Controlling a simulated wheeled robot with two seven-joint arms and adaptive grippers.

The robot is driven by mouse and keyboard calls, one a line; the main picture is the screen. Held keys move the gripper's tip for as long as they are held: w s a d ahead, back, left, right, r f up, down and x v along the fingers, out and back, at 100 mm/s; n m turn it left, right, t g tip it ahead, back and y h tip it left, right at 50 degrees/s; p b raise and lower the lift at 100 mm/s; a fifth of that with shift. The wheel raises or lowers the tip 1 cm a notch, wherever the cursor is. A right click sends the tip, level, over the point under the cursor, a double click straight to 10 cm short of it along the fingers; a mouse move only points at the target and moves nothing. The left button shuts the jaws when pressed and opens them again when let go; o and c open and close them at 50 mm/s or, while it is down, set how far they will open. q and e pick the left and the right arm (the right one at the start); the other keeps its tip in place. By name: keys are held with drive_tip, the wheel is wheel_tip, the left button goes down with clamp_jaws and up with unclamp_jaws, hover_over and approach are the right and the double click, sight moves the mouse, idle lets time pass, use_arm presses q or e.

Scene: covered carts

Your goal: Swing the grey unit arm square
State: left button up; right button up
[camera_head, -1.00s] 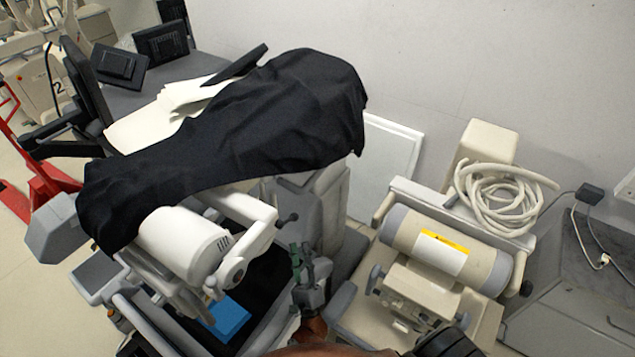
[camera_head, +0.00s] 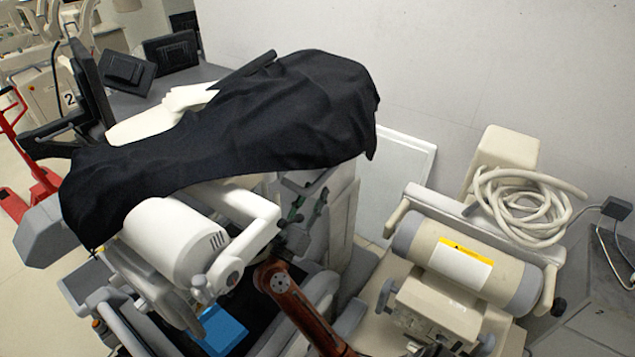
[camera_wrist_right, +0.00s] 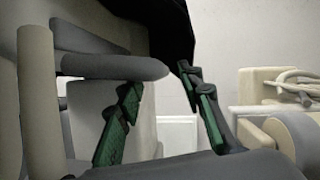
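A unit with a white cylindrical head (camera_head: 178,240) and grey and white parts stands at left centre in the head view. A black cloth (camera_head: 240,125) drapes over its long upper part and hides most of the arm beneath. My right gripper (camera_head: 308,196) is beside the unit, under the cloth's right edge. In the right wrist view its green-padded fingers (camera_wrist_right: 163,112) are wide apart. A grey rounded bar (camera_wrist_right: 115,67) reaches in from the left near the fingertips; I cannot tell whether they touch. My left gripper is not in view.
A beige cart (camera_head: 455,265) with a coiled hose (camera_head: 525,205) stands to the right. A white panel (camera_head: 395,185) leans against the wall behind. A blue box (camera_head: 220,330) lies low between the unit's parts. Dark monitors (camera_head: 128,72) stand at back left.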

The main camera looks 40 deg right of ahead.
sight(320, 183)
drive_tip(key=shift+p+x, duration=0.5)
drive_tip(key=shift+x, duration=1.65)
drive_tip(key=shift+w, duration=0.1)
clamp_jaws()
